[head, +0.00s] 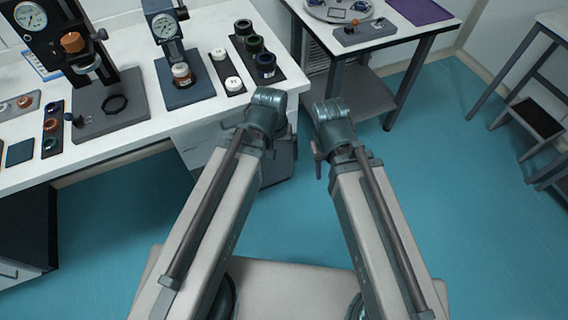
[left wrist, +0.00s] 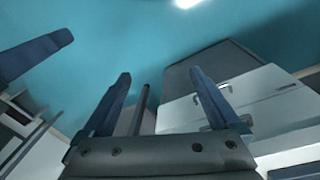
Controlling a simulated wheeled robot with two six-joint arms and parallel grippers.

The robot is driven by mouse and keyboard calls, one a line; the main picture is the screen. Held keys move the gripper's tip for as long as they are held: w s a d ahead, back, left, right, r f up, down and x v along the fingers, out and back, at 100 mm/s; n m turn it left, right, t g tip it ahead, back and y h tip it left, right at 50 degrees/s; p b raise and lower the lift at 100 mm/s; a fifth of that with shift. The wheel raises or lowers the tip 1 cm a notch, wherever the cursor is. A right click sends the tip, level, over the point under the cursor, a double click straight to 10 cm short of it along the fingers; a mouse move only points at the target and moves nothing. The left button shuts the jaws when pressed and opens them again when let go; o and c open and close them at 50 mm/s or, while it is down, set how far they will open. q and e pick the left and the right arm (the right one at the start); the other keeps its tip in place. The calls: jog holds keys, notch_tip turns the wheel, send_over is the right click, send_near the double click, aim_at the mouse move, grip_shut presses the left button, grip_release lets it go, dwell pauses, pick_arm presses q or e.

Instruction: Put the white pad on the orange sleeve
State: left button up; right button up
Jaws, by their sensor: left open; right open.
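Two round white pads, a far one (head: 219,54) and a near one (head: 233,83), lie on a narrow dark tray on the white bench. An orange-brown sleeve-like piece (head: 182,81) with a white top stands under the smaller gauge stand. An orange ring-like piece (head: 51,125) sits on a dark strip further left. I cannot tell for sure which is the orange sleeve. My left gripper (left wrist: 160,95) is open and empty, away from the bench pieces. One finger of my right gripper (left wrist: 38,56) shows in the left wrist view; its other finger is hidden.
The larger gauge press (head: 95,100) and smaller gauge stand (head: 186,91) rise from the bench (head: 150,128). A second table (head: 400,30) stands further back. Blue floor (head: 300,230) is open between.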

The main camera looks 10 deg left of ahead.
pick_arm(q)
jog(key=s+m, duration=0.1)
jog(key=s+d+m+y, duration=0.1)
jog(key=m, duration=0.1)
jog(key=s+m+g+y, duration=0.1)
jog(key=m, duration=0.1)
jog(key=shift+s+d, duration=0.25)
jog(key=shift+d, duration=0.1)
notch_tip(320, 180, up, 3)
jog(key=p, duration=0.2)
jog(key=shift+p, duration=0.4)
